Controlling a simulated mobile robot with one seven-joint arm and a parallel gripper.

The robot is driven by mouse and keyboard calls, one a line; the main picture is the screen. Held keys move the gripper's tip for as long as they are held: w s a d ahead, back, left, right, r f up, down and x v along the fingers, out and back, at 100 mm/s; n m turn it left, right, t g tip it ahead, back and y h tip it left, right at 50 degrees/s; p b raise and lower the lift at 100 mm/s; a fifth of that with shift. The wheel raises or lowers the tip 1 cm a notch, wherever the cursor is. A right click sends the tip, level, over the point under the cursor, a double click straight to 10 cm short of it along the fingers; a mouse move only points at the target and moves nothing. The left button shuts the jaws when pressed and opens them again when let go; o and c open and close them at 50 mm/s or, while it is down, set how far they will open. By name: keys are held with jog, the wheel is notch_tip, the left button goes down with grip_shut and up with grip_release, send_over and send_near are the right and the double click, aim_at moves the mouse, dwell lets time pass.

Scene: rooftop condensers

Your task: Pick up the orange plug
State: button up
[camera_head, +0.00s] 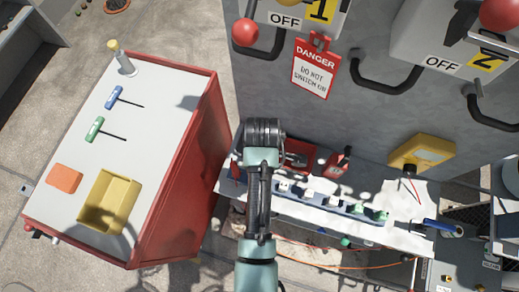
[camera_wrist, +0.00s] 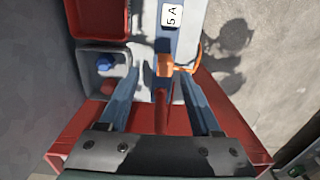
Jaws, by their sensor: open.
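An orange plug (camera_wrist: 165,64) shows in the wrist view, on or against a blue strip (camera_wrist: 178,40) with a white "5 A" label. An orange cable curves off its right side. My gripper (camera_wrist: 163,75) is open, with one finger on each side of the plug. I cannot tell whether the fingers touch it. A dark red upright piece lies below the plug, between the fingers. In the head view my arm covers the gripper and the plug cannot be made out.
A blue plug (camera_wrist: 105,62) sits close left of the fingers. A row of sockets (camera_head: 325,200) runs along the ledge below the grey cabinet (camera_head: 330,120). A red-sided bench (camera_head: 150,140) with a yellow tray (camera_head: 87,219) stands left.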

jog(key=shift+s+f, duration=0.2)
jog(key=shift+f, duration=0.1)
jog(key=shift+s+a+f+p, duration=0.15)
jog(key=shift+f+p, duration=0.1)
jog(key=shift+f, duration=0.9)
jog(key=shift+a+f+p, duration=0.1)
jog(key=shift+f+p, duration=0.1)
jog(key=shift+f, duration=0.95)
grip_shut()
